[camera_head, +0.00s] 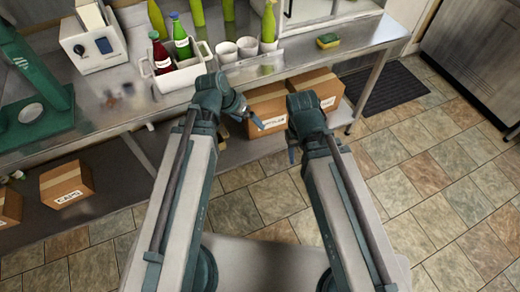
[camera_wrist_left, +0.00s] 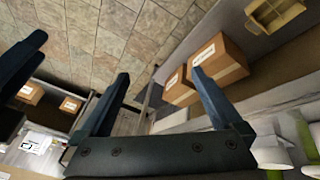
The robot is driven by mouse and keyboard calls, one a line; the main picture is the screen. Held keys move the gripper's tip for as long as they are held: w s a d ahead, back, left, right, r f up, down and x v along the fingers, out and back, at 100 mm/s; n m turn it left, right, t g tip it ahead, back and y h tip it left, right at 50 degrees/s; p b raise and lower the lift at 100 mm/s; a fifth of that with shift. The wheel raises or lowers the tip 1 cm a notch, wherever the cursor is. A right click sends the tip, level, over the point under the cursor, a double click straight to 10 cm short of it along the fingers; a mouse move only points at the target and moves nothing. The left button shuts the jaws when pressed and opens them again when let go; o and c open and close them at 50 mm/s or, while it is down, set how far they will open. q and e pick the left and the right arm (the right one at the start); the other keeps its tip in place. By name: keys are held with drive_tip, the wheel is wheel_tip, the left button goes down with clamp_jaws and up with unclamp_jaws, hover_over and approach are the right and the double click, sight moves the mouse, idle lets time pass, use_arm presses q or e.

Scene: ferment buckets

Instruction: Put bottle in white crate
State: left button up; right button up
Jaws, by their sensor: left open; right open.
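The white crate (camera_head: 165,84) stands on the steel table at the upper left. A dark red bottle (camera_head: 159,54) and a green bottle (camera_head: 181,40) stand in it. A yellow-green bottle (camera_head: 268,24) stands to the right, by the white cups, its base partly hidden. More yellow-green bottles (camera_head: 157,18) stand at the back, cut off by the top edge. My left gripper (camera_head: 252,117) is open and empty in front of the table's edge, right of and below the crate. Its spread fingers show in the left wrist view (camera_wrist_left: 160,78). My right gripper (camera_head: 293,153) is open and empty, pointing down.
White cups (camera_head: 227,52) stand right of the crate. A sponge (camera_head: 328,41) lies further right on the table (camera_head: 345,48). A white device (camera_head: 95,48) and a green machine (camera_head: 35,85) stand left. Cardboard boxes (camera_head: 268,105) sit on the lower shelf.

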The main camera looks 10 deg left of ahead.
use_arm(q)
drive_tip(key=s+d+f+g+y, duration=0.1)
drive_tip(key=s+d+g+y, duration=0.2)
drive_tip(key=s, duration=0.6)
drive_tip(key=shift+s+d+f+n+y, duration=0.3)
drive_tip(key=shift+s+d+f+y, duration=0.1)
drive_tip(key=shift+d+y, duration=0.8)
